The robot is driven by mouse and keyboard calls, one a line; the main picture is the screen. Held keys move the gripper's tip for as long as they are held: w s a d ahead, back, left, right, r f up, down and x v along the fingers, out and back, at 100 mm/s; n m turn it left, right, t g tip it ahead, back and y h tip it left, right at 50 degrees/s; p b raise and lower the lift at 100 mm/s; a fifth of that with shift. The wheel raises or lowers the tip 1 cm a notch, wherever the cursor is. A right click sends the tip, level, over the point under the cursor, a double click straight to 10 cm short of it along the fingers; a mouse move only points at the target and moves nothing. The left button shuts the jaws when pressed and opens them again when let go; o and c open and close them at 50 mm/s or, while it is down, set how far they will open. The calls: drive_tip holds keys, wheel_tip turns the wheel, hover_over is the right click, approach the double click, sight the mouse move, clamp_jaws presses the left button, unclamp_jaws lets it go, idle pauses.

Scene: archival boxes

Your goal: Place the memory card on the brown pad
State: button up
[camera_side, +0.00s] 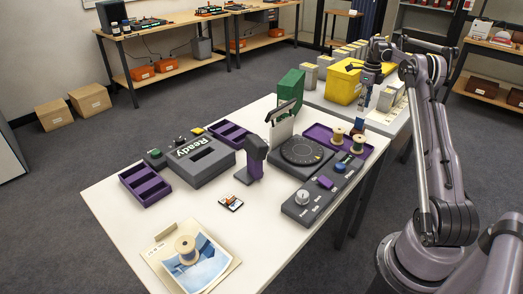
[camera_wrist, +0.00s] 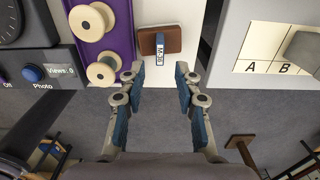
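The brown pad (camera_wrist: 172,40) lies at the table edge, top centre of the wrist view, and shows small in the side view (camera_side: 358,126). A flat dark card with a pale and orange label (camera_side: 231,202) lies on the white table in the side view. My gripper (camera_wrist: 160,77) has its blue-padded fingers apart with nothing between them. In the side view it hangs above the pad's area (camera_side: 366,98).
A purple tray (camera_wrist: 124,25) with two spools is left of the pad. A turntable (camera_side: 303,151) and a control console (camera_side: 322,193) stand nearby. A second table right of a gap holds a yellow box (camera_side: 343,82), grey boxes and a sheet marked A and B (camera_wrist: 268,55).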

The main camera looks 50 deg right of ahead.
sight(360, 118)
wheel_tip(360, 118, up, 3)
drive_tip(key=shift+r, duration=0.1)
drive_tip(key=w+a+r+n+t+h, duration=0.15)
drive_tip(key=a+r+n, duration=0.3)
drive_tip(key=a, duration=0.45)
drive_tip(key=w+a+r+n, duration=0.3)
drive_tip(key=a+n, duration=0.3)
drive_tip(key=a, duration=0.3)
drive_tip(key=w+a+r+n+t, duration=0.1)
drive_tip(key=w+a+r+n, duration=0.3)
drive_tip(key=a, duration=0.5)
drive_tip(key=s+a+n+t, duration=0.1)
drive_tip(key=s+a+n, duration=0.3)
drive_tip(key=a+n, duration=0.3)
drive_tip(key=s+a+n+t, duration=0.25)
drive_tip(key=a+n, duration=0.25)
drive_tip(key=a, duration=0.4)
drive_tip(key=s+a+f+n+t+y, duration=0.1)
drive_tip(key=s+a+f+n, duration=0.6)
drive_tip(key=s+a+n, duration=0.2)
drive_tip(key=shift+s+a, duration=0.15)
drive_tip(key=shift+a, duration=0.35)
